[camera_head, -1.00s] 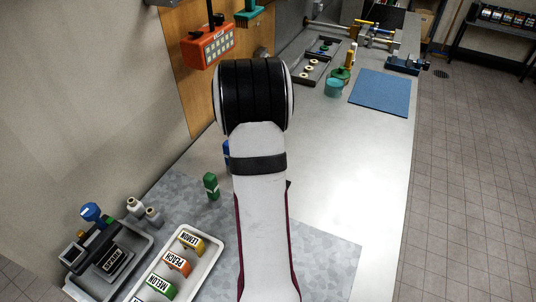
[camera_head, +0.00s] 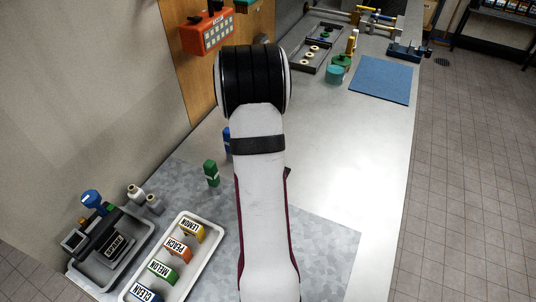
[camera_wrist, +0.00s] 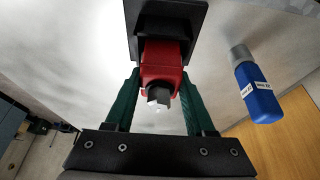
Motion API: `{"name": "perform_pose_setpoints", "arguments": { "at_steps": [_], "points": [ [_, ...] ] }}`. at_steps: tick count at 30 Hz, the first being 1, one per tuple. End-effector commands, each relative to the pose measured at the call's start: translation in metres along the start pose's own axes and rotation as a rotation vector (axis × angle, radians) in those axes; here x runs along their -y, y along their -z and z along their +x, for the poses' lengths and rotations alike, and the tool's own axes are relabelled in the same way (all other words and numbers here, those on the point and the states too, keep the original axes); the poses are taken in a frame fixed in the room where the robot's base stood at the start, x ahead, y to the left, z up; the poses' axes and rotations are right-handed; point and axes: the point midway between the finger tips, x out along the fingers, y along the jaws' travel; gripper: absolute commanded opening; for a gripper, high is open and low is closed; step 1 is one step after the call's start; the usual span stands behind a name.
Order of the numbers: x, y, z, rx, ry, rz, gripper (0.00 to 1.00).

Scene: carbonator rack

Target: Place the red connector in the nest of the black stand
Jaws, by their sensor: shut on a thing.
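The red connector (camera_wrist: 160,65) with a pale metallic end is between the green fingers of my gripper (camera_wrist: 158,102) in the wrist view. The gripper is shut on it. The black stand (camera_wrist: 166,14) is at the top of the wrist view, right at the connector's far end. The two overlap in the picture; I cannot tell whether the connector sits in the nest or only lies against or in front of it. In the head view my arm hides the gripper, connector and stand.
A blue bottle (camera_wrist: 258,92) with a grey cap stands right of the gripper in the wrist view. In the head view, a green bottle (camera_head: 211,174), a white tray of labelled pieces (camera_head: 209,254) and a grey tray (camera_head: 143,246) are at left. A blue mat (camera_head: 381,80) lies far right.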

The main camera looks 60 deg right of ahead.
Motion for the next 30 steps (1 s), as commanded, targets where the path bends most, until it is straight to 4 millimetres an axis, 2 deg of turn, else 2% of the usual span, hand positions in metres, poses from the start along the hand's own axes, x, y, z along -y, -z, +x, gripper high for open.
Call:
{"name": "perform_pose_setpoints", "arguments": {
  "at_steps": [14,15,18,21,30],
  "points": [
    [0.0001,-0.0027,0.0070,-0.001,0.000,-0.001,0.00],
    [0.0001,-0.0028,0.0070,-0.001,0.000,-0.001,0.58],
    [0.0001,-0.0028,0.0070,-0.001,0.000,-0.001,0.76],
    [0.0001,-0.0028,0.0069,0.000,0.000,0.000,0.90],
    [0.0001,-0.0026,0.0041,-0.001,0.000,0.001,0.90]
  ]
}}
